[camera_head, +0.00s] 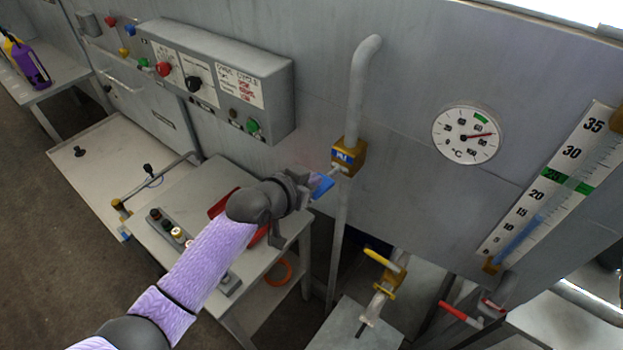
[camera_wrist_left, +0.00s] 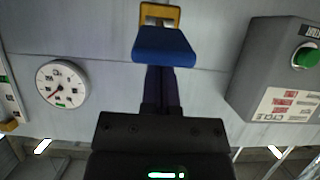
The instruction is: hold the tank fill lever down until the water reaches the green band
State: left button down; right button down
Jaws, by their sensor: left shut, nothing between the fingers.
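The fill lever has a blue paddle-like handle (camera_head: 322,186) on a brass-coloured valve (camera_head: 348,157) on the grey tank wall. My left gripper (camera_head: 307,186) is shut and empty, right at the blue handle. In the left wrist view its dark fingers (camera_wrist_left: 160,90) end at the near edge of the blue handle (camera_wrist_left: 164,45); I cannot tell whether they press on it. A slanted level gauge (camera_head: 530,210) at the right carries a numbered scale. Its blue water column (camera_head: 520,237) stands below the green band (camera_head: 567,180) at 25. My right gripper is not in view.
A grey control box (camera_head: 220,75) with knobs and buttons juts from the wall left of the valve. A vertical pipe (camera_head: 357,90) rises above it. A round dial (camera_head: 466,134) is to the right. A yellow-handled valve (camera_head: 384,262) and red lever (camera_head: 460,314) sit lower.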

pick_arm(q)
jog(key=shift+f+b, duration=0.25)
jog(key=shift+b, duration=0.15)
jog(key=shift+s+a+f+t+h+b, duration=0.25)
jog(key=shift+f+t+b, duration=0.2)
jog(key=shift+b, duration=0.55)
jog(key=f+t+h+b, duration=0.1)
jog(key=f+b, duration=0.1)
jog(key=b, duration=0.2)
jog(key=f+t+h+b, duration=0.1)
jog(key=f+b, duration=0.1)
jog(key=b, duration=0.3)
jog(key=shift+s+a+f+t+b, duration=0.1)
jog(key=shift+s+f+t+b, duration=0.1)
jog(key=shift+t+b, duration=0.15)
jog(key=shift+f, duration=0.15)
jog(key=shift+s+f, duration=0.1)
jog(key=shift+f, duration=0.05)
dwell(5.0)
